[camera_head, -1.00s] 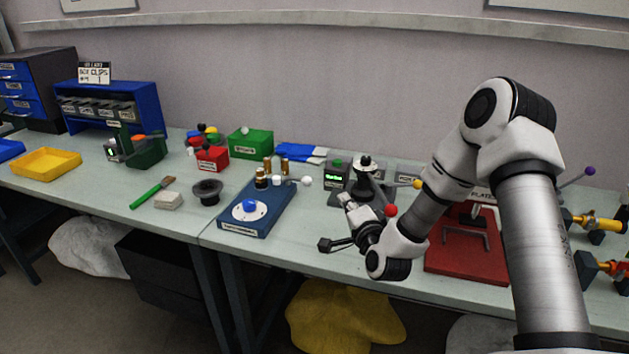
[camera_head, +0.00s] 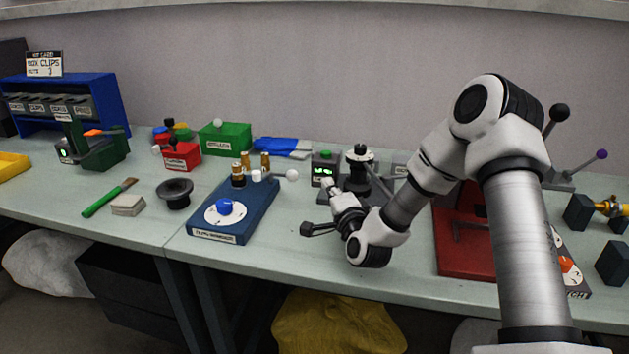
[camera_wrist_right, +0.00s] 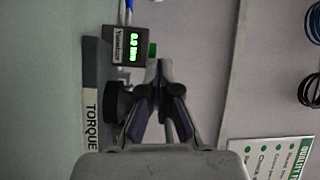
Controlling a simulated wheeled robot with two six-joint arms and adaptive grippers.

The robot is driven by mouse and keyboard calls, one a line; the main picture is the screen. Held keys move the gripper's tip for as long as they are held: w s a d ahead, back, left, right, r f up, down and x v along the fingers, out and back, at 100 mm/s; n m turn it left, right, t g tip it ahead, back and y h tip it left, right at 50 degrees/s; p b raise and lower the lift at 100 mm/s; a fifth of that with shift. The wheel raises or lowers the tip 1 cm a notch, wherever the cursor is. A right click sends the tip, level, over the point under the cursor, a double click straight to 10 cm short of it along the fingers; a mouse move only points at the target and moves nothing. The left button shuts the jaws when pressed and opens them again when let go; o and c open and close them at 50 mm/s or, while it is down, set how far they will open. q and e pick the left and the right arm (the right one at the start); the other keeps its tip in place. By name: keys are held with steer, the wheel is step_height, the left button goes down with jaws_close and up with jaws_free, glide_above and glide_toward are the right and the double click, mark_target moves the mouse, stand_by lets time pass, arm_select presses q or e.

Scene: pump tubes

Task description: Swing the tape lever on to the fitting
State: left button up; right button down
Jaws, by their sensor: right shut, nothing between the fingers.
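On the workbench, a blue board (camera_head: 262,216) carries a white disc with a blue knob (camera_head: 224,207). At its back edge a light lever with a white ball end (camera_head: 292,175) points right, with several brown-and-gold pieces (camera_head: 238,173) beside it. Which part is the tape lever or the fitting, I cannot tell for sure; the board's label is too small to read. My right gripper (camera_head: 328,190) is shut and empty, right of the board, in front of the torque station. In the wrist view its fingertips (camera_wrist_right: 160,68) meet beside the station's display. My left gripper is out of view.
The torque station has a green-lit display (camera_head: 322,170), also in the wrist view (camera_wrist_right: 128,45), and a dark round post (camera_head: 358,168). A red board (camera_head: 462,262) lies right, partly behind my arm. A black dish (camera_head: 175,193) and green-handled brush (camera_head: 108,198) lie left.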

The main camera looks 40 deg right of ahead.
steer(key=x, duration=0.8)
steer(key=shift+w+p, duration=0.35)
steer(key=shift+p, duration=0.05)
steer(key=a, duration=0.3)
steer(key=shift+w+f, duration=0.3)
steer(key=shift+f, duration=0.1)
steer(key=shift+a, duration=0.35)
steer(key=shift+d+f, duration=0.1)
